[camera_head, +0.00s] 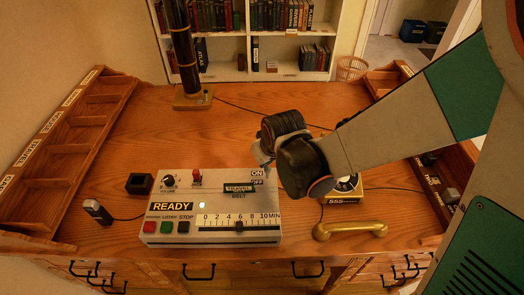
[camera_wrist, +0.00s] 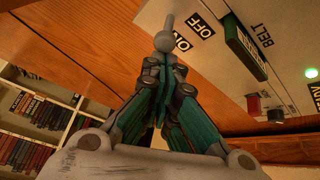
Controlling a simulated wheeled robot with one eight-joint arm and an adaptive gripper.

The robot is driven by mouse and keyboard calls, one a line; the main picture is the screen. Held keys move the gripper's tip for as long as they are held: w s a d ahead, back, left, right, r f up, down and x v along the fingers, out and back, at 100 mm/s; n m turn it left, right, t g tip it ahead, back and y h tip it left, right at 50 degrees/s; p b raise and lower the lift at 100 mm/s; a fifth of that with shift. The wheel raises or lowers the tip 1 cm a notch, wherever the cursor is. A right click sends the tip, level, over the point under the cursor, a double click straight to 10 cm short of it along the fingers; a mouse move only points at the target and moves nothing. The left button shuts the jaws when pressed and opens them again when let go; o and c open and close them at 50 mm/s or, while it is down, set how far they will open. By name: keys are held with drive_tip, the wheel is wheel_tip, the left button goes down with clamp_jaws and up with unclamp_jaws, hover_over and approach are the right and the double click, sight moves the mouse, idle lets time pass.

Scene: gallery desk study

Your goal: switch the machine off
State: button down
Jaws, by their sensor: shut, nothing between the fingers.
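The machine (camera_head: 215,200) is a white box with a READY label at the front of the desk, and a small light (camera_head: 202,208) on it is lit. It shows green in the wrist view (camera_wrist: 312,73). At its back right corner are the ON label (camera_wrist: 182,43) and the OFF label (camera_wrist: 203,27). A grey ball-ended lever (camera_wrist: 167,20) stands beside these labels; which label it leans to I cannot tell. My gripper (camera_wrist: 162,64) is shut and empty, its fingertips right at the lever; whether they touch is unclear. In the head view my gripper (camera_head: 266,169) hides the lever.
The machine also has a red switch (camera_head: 197,177), a green BELT block (camera_head: 239,188), a slider and several buttons. A brass handset (camera_head: 350,230) lies to its right, by a yellow box (camera_head: 345,196). A dark lamp post (camera_head: 182,50) stands behind. The desk's middle back is clear.

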drive_tip(key=shift+s+r, duration=0.1)
drive_tip(key=shift+s, duration=0.45)
drive_tip(key=shift+w, duration=0.1)
drive_tip(key=shift+r+p, duration=0.6)
drive_tip(key=shift+r, duration=0.2)
drive_tip(key=shift+f, duration=0.1)
